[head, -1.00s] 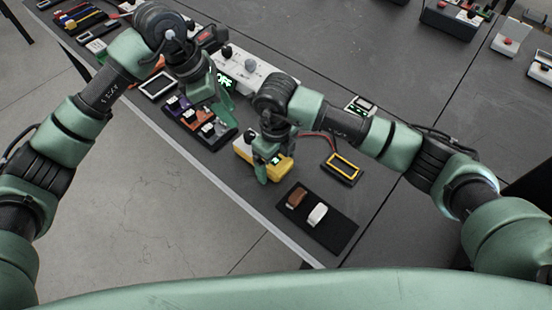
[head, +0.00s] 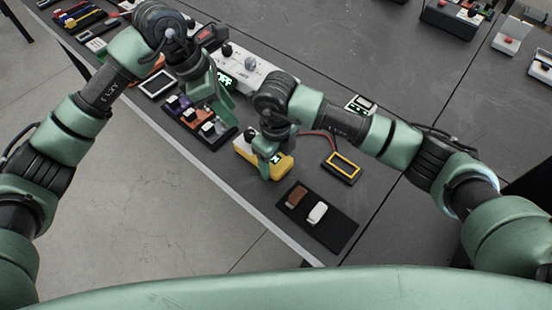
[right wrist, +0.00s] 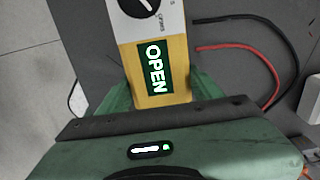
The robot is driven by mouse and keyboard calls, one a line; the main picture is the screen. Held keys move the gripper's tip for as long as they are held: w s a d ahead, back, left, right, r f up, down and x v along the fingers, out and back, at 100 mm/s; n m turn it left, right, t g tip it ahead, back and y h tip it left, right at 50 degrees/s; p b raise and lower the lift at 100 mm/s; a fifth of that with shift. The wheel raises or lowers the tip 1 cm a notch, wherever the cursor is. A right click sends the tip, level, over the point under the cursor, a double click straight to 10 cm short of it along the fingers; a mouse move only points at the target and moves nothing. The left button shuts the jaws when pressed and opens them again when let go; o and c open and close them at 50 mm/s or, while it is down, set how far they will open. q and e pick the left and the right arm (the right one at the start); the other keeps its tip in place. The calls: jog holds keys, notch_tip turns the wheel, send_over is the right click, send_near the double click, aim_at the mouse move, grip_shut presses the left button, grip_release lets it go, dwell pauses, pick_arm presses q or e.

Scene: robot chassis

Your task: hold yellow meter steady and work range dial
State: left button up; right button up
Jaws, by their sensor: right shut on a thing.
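The yellow meter (head: 244,147) lies on the grey table, largely covered by my right arm in the head view. In the right wrist view its yellow body (right wrist: 178,98) has a green display (right wrist: 154,66) reading OPEN and a black range dial (right wrist: 138,7) on a white face, cut by the top edge. My right gripper (right wrist: 158,88) is shut on the meter's near end, with a finger along each side. My left gripper (head: 221,106) hangs further left, beside the white box and apart from the meter. Whether it is open or shut is unclear.
A white box (head: 252,77) with knobs and a display reading OFF stands behind. A dark tray (head: 211,138) of coloured blocks lies left. A black tray (head: 333,231) holds a brown and a white piece. A yellow-framed item (head: 343,165) lies right of the meter. Red and black leads run nearby.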

pick_arm(q)
jog(key=o, duration=0.3)
jog(key=shift+f, duration=0.1)
jog(key=n+t+h, duration=0.1)
jog(key=t+h, duration=0.2)
jog(key=h, duration=0.6)
send_near(247, 134)
jog(key=x, duration=1)
jog(key=shift+w+d+f, duration=0.15)
jog(key=shift+d, duration=0.15)
jog(key=shift+c, duration=0.3)
grip_shut()
